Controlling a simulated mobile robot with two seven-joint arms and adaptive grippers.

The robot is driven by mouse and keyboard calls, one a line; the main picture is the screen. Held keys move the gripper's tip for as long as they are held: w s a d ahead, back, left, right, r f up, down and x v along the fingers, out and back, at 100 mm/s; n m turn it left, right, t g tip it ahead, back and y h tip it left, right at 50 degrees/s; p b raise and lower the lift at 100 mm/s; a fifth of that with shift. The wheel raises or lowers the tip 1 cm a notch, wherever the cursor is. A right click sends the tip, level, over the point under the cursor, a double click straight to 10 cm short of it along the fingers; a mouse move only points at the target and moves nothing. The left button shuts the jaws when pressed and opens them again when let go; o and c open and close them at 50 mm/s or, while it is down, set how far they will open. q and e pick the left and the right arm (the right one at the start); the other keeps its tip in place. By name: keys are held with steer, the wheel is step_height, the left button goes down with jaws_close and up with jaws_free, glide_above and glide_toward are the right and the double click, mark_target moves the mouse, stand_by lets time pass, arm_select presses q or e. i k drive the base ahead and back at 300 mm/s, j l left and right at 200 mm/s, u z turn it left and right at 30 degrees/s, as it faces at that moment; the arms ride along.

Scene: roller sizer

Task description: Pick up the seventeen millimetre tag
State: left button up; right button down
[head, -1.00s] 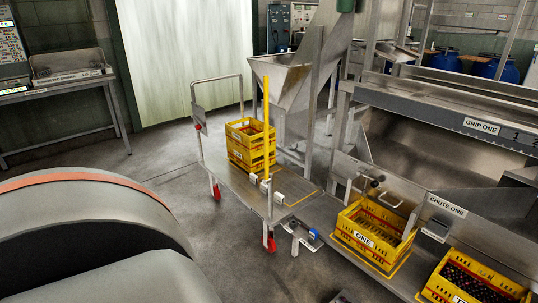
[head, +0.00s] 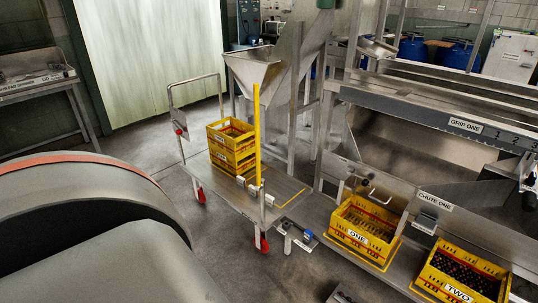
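I cannot make out a tag marked seventeen millimetres. Small pale blocks (head: 252,190) sit on the trolley deck by a yellow post, too small to read. Neither of my grippers can be made out in the head view. A small dark object at the bottom edge is cut off, and I cannot tell what it is.
A flat trolley (head: 222,187) with red-braked wheels carries stacked yellow crates (head: 231,147). Yellow crate ONE (head: 363,232) and crate TWO (head: 462,275) stand below the sizer's CHUTE ONE plate (head: 435,201). A steel hopper (head: 256,68) stands behind.

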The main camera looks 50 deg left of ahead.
mark_target(270, 201)
steer(key=j+z, duration=0.1)
steer(key=j, duration=0.45)
steer(key=j+z, duration=0.1)
steer(key=j, duration=0.45)
steer(key=k+j+z, duration=0.1)
steer(key=j, duration=0.45)
steer(key=k+j+z, duration=0.1)
steer(key=j, duration=0.45)
steer(key=k+j+z, duration=0.15)
steer(key=j, duration=0.35)
steer(key=k+j+z, duration=0.1)
steer(key=j, duration=0.45)
steer(key=k+j+z, duration=0.1)
steer(key=j, duration=0.4)
steer(key=k+j+z, duration=0.1)
steer(key=j, duration=0.4)
steer(key=k, duration=0.1)
